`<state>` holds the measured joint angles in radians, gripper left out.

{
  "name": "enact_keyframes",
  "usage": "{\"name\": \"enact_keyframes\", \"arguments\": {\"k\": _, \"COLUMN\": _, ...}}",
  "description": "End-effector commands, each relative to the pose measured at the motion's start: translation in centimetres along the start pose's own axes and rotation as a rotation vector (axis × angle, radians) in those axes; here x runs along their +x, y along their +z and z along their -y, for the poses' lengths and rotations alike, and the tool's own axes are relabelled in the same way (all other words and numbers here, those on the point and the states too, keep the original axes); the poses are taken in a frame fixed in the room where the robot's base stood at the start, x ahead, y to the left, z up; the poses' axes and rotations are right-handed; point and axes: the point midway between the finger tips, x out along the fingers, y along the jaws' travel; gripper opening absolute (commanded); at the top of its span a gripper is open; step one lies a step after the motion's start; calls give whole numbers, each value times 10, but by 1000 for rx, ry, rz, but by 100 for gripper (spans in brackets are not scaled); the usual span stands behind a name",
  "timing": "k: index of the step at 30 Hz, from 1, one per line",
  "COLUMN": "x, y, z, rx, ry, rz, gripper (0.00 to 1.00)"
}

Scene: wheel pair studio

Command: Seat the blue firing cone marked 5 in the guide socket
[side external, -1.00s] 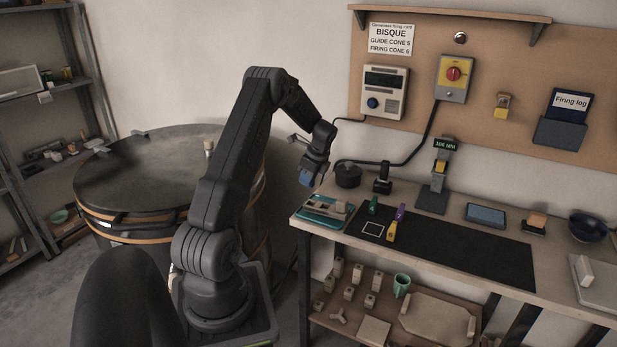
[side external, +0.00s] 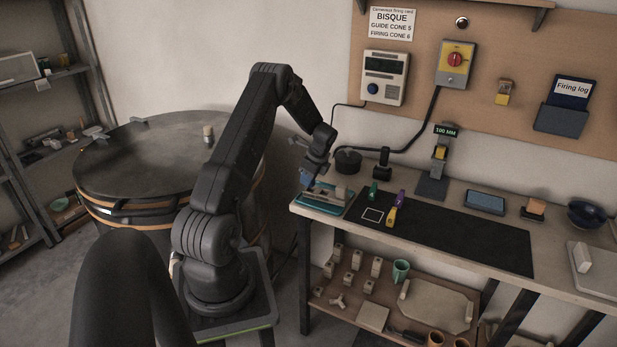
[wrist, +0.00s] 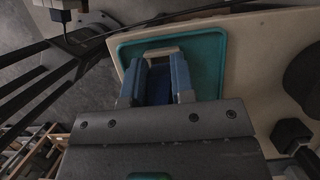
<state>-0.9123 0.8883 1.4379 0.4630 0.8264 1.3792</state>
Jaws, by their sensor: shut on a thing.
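My gripper (side external: 306,182) is low over the left end of the bench, just above a teal tray (side external: 316,209) that holds a pale block-like fixture (side external: 337,193). In the wrist view, my gripper (wrist: 159,86) is shut on a dark blue piece (wrist: 160,83) between its blue fingers, which I take for the blue cone. Its mark 5 cannot be read. The teal tray (wrist: 207,58) lies beneath, with a pale part (wrist: 161,52) at the fingertips. The guide socket itself cannot be made out, and I cannot tell whether the piece touches the fixture.
Green (side external: 373,191), purple (side external: 400,198) and yellow (side external: 391,216) pieces stand on the black mat (side external: 460,238) near a white square outline (side external: 372,215). A black round object (side external: 347,161) and a gauge stand (side external: 434,185) are behind. The mat's right part is clear.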

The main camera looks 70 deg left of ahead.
Motion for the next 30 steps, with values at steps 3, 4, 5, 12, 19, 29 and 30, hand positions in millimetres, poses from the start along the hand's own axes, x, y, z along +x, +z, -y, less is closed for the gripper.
{"name": "enact_keyframes", "arguments": {"k": 3, "x": 0, "y": 0, "z": 0, "rx": 0, "ry": 0, "rz": 0, "gripper": 0}}
{"name": "enact_keyframes", "arguments": {"k": 4, "x": 0, "y": 0, "z": 0, "rx": 0, "ry": 0, "rz": 0, "gripper": 0}}
{"name": "enact_keyframes", "arguments": {"k": 5, "x": 0, "y": 0, "z": 0, "rx": 0, "ry": 0, "rz": 0, "gripper": 0}}
{"name": "enact_keyframes", "arguments": {"k": 12, "x": 0, "y": 0, "z": 0, "rx": 0, "ry": 0, "rz": 0, "gripper": 0}}
{"name": "enact_keyframes", "arguments": {"k": 19, "x": 3, "y": -1, "z": 0, "rx": 0, "ry": 0, "rz": 0, "gripper": 0}}
{"name": "enact_keyframes", "arguments": {"k": 29, "x": 13, "y": -6, "z": 0, "rx": 1, "ry": 0, "rz": 0, "gripper": 0}}
{"name": "enact_keyframes", "arguments": {"k": 30, "x": 14, "y": -6, "z": 0, "rx": 1, "ry": 0, "rz": 0, "gripper": 0}}
